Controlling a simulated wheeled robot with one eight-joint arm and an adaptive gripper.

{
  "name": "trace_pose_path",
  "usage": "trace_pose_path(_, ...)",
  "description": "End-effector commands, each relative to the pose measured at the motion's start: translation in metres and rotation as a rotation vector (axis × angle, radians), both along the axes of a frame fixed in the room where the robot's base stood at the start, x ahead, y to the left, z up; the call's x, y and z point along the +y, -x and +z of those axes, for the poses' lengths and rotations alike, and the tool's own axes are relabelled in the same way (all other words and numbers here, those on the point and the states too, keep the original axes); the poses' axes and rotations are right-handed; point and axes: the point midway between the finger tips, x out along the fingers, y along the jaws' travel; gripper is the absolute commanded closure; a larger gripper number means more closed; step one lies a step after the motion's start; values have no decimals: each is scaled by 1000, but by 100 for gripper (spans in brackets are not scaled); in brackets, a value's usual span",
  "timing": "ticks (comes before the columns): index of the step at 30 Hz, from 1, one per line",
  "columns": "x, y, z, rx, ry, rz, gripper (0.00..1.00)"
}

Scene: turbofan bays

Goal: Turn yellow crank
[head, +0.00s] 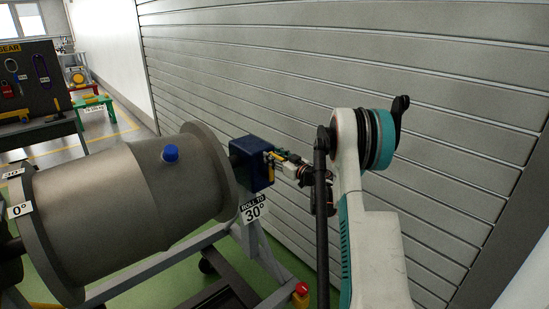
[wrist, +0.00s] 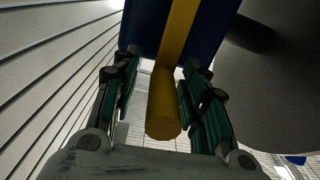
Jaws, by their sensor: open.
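The yellow crank (wrist: 164,112) runs down the middle of the wrist view, its round handle end toward the camera. My gripper (wrist: 162,66) is open, with one green-padded finger on each side of the crank handle. Gaps show beside the handle low between the fingers; whether the fingertips touch it I cannot tell. A blue box (wrist: 213,22) lies behind the crank. In the head view the blue box (head: 246,163) stands at the right end of the big grey cylinder, and my gripper (head: 280,157) is at its right face. The crank is mostly hidden there.
The grey cylinder (head: 120,200) rests on a grey stand with a "ROLL TO 30°" sign (head: 252,209). A grey slatted wall (head: 330,70) runs close behind the box and my arm. A tool board (head: 30,80) stands at the far left.

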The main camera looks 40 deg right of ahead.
Motion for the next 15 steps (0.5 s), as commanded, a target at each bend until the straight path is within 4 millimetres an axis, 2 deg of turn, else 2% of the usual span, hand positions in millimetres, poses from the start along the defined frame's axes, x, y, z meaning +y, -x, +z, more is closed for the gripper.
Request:
trace_pose_path(5,-2,23,0,0,0,-2,60)
trace_pose_path(15,-8,91,0,1,0,-4,60)
